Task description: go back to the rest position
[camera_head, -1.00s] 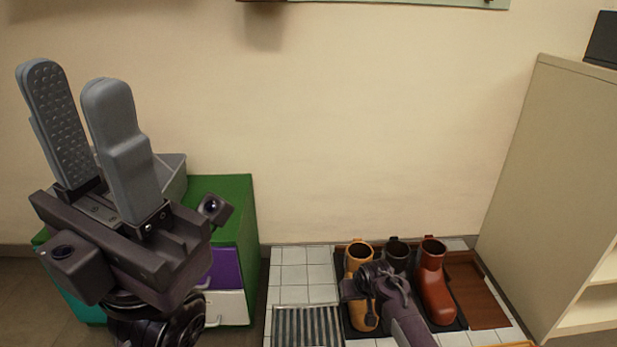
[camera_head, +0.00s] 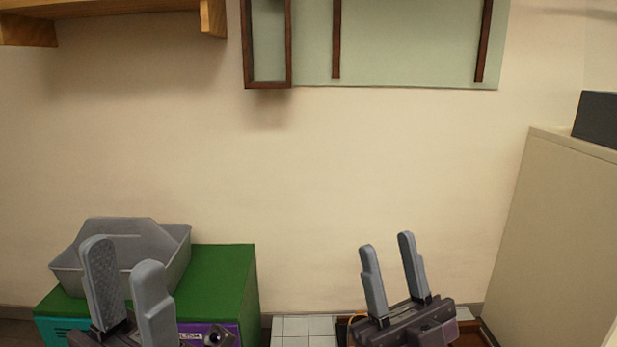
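My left gripper (camera_head: 128,290) is at the lower left, in front of the green cabinet and the grey bin. Its two grey fingers point up, stand apart and have nothing between them. My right gripper (camera_head: 393,277) is at the lower middle right, in front of the wall and above the tiled floor. Its fingers also point up, apart and empty. The boots are almost wholly hidden behind the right gripper and below the frame.
A grey bin (camera_head: 178,250) stands on a green cabinet (camera_head: 225,275) with a purple drawer. A beige cabinet (camera_head: 560,225) with a dark box (camera_head: 597,120) on top stands at right. A pale green panel (camera_head: 410,45) and a wooden shelf (camera_head: 110,8) hang above. The middle wall is clear.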

